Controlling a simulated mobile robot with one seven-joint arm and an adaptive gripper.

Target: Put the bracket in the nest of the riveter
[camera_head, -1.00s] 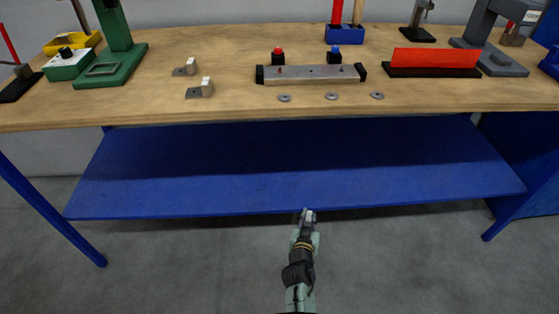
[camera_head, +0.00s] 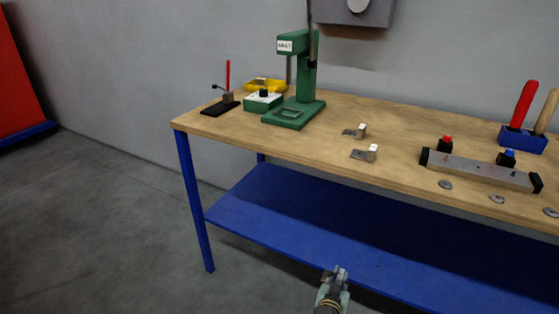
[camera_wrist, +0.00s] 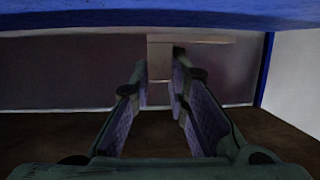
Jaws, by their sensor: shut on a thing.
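The green riveter (camera_head: 307,80), with a white label on its head, stands near the left end of the bench. A raised square frame on its base, which looks like the nest (camera_head: 288,113), appears empty. My gripper (camera_head: 337,272) is low in front of the bench, well away from the riveter. It is shut on a small piece that looks like a bracket (camera_wrist: 160,62), dim between the fingertips in the wrist view. Two similar brackets, a rear one (camera_head: 356,131) and a front one (camera_head: 366,154), lie on the bench right of the riveter.
A green-and-white box (camera_head: 263,102), a yellow bin (camera_head: 266,86) and a black-based stand (camera_head: 221,108) are left of the riveter. A grey bar fixture (camera_head: 478,171) and several washers lie right. The bench's blue lower shelf (camera_head: 300,215) is clear; floor is open at left.

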